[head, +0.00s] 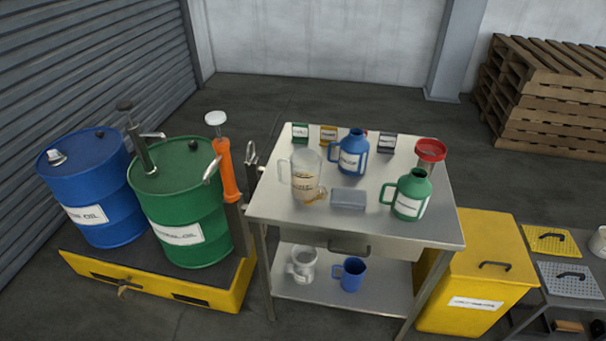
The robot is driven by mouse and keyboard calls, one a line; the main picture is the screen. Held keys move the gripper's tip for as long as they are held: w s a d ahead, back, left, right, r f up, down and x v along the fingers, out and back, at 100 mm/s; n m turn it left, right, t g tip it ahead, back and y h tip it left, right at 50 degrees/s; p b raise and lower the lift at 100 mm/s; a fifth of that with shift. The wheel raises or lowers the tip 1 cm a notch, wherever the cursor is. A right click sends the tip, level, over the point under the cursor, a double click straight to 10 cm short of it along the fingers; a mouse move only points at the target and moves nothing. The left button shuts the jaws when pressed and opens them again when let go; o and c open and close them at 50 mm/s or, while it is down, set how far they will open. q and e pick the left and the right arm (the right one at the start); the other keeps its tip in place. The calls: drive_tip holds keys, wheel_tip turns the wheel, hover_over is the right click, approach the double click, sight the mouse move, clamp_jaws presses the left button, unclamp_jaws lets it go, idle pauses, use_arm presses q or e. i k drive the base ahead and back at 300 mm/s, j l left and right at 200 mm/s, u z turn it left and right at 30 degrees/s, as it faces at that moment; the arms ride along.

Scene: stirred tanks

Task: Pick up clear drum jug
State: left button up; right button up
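A clear jug (303,172) with a handle on its left and brownish marking on its front stands upright on the steel table top (270,205), at the left side. A second, smaller clear jug (303,264) stands on the table's lower shelf (330,301), beside a blue jug (352,275). Which of the two clear vessels is the drum jug I cannot tell. Neither of my grippers shows in the head view.
A blue jug (353,153), a green jug (410,196), a red-topped clear vessel (430,153) and a grey block (348,198) share the table top. An orange pump (226,172) and green drum (183,212) stand left. A yellow bin (478,270) stands right.

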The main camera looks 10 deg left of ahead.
sight(298, 175)
drive_tip(key=i+j+z, duration=0.15)
drive_tip(key=j, duration=0.45)
drive_tip(key=j+z, duration=0.1)
drive_tip(key=j, duration=0.5)
drive_tip(key=i+j+z, duration=0.15)
drive_tip(key=j, duration=0.45)
